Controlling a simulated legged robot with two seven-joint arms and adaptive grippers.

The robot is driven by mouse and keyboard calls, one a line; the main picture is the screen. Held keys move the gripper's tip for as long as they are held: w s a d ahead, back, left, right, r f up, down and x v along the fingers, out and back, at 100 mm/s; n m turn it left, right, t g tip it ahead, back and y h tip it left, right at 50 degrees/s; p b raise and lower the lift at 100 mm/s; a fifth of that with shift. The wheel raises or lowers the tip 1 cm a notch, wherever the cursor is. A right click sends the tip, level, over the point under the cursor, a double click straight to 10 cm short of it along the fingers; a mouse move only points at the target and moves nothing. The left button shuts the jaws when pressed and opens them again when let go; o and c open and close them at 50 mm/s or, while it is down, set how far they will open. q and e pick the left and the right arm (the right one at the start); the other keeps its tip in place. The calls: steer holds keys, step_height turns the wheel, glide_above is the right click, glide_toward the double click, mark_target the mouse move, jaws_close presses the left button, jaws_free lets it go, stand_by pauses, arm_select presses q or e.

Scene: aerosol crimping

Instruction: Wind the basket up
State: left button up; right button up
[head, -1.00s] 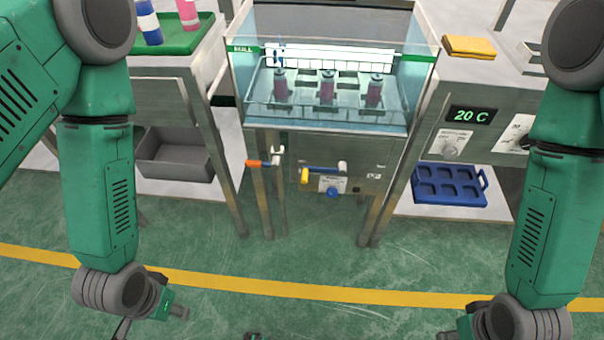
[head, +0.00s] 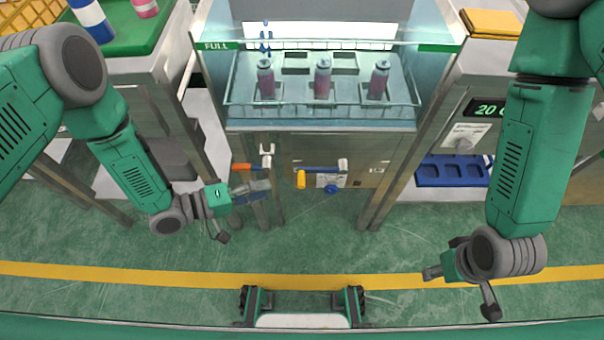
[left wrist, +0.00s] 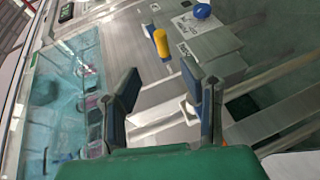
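The wire basket (head: 240,104) sits in the glass-walled tank and holds three pink-and-grey cans (head: 322,78). On the tank's front is a crank with an orange handle (head: 241,167) and a pale hub (head: 266,155). My left gripper (head: 243,208) is just below and in front of that handle, fingers spread and empty. My right gripper (head: 458,293) is open and empty, low over the floor at the right.
Right of the crank are a yellow-ended blue lever (head: 301,179) and a blue knob (head: 332,188). Steel legs frame the tank. A blue tray (head: 452,172) sits on the right bench's lower shelf. A green tray (head: 120,28) stands at left. The floor in front is clear.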

mark_target(301, 180)
arm_select(q)
steer(key=b+x, duration=0.1)
steer(key=x, duration=0.8)
steer(key=shift+w+d+f+b, duration=0.25)
steer(key=shift+w+f+b, duration=0.05)
steer(key=shift+w+b, duration=0.05)
steer(key=shift+w+d+f, duration=0.1)
steer(key=shift+w+d, duration=0.05)
steer(key=shift+d, duration=0.55)
steer(key=shift+a, duration=0.25)
steer(key=c, duration=0.8)
steer(key=shift+a, duration=0.1)
jaws_close()
